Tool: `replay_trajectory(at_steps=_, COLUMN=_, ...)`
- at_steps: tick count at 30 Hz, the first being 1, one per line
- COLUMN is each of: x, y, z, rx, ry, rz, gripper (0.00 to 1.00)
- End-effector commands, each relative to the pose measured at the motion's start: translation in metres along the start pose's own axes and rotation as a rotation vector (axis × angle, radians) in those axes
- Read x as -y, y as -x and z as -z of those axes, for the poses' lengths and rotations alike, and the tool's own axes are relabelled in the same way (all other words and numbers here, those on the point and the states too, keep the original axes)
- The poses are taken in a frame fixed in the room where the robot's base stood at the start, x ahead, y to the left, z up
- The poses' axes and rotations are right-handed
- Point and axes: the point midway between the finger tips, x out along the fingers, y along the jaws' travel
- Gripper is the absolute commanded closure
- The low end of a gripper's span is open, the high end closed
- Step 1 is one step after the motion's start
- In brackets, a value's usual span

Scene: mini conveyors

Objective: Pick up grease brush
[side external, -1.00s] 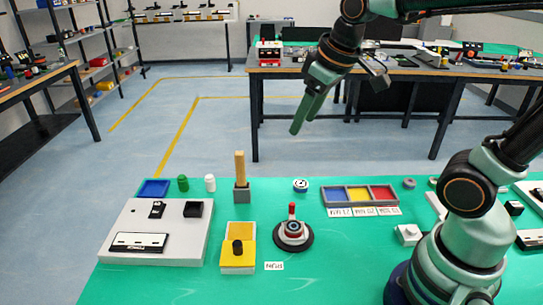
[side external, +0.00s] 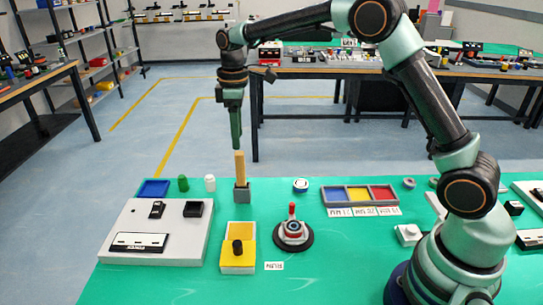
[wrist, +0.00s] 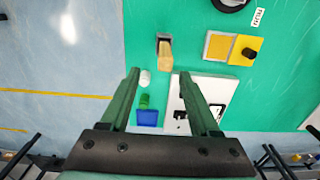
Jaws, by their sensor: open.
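The grease brush appears as a tan wooden handle (side external: 240,167) standing upright in a small dark grey holder (side external: 242,194) on the green table. Its lower end is hidden in the holder. My gripper (side external: 236,144) points straight down just above the top of the handle in the side view, near its upper end. In the wrist view the gripper (wrist: 159,74) has its two green fingers spread apart with nothing between them. The handle (wrist: 165,54) shows just beyond the fingertips, roughly between them; whether they touch it I cannot tell.
A white and a green cylinder (side external: 183,184) and a blue tray (side external: 154,188) stand left of the holder. A grey panel (side external: 128,220) and a yellow block (side external: 238,262) are nearer. A round black base with a red knob (side external: 292,212) stands to the right.

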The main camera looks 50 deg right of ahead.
Motion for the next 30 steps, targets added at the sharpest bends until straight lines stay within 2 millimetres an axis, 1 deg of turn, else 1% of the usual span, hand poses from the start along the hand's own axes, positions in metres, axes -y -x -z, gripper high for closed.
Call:
replay_trajectory(at_steps=5, x=0.000, y=-0.021, z=0.001, rx=0.006, ry=0.008, rz=0.006, gripper=0.38)
replay_trajectory(at_steps=9, x=0.001, y=-0.046, z=0.000, rx=0.007, ry=0.007, rz=0.006, gripper=0.38)
replay_trajectory(at_steps=12, x=0.001, y=-0.060, z=0.000, rx=0.005, ry=0.007, rz=0.005, gripper=0.38)
replay_trajectory(at_steps=20, x=0.003, y=-0.077, z=-0.001, rx=0.005, ry=0.006, rz=0.004, gripper=0.38)
replay_trajectory(at_steps=25, x=0.009, y=-0.102, z=-0.004, rx=0.006, ry=0.006, rz=0.005, gripper=0.38)
replay_trajectory(at_steps=27, x=0.009, y=-0.111, z=-0.004, rx=0.005, ry=0.006, rz=0.005, gripper=0.38)
replay_trajectory(at_steps=30, x=0.009, y=-0.120, z=-0.003, rx=0.004, ry=0.006, rz=0.003, gripper=0.38)
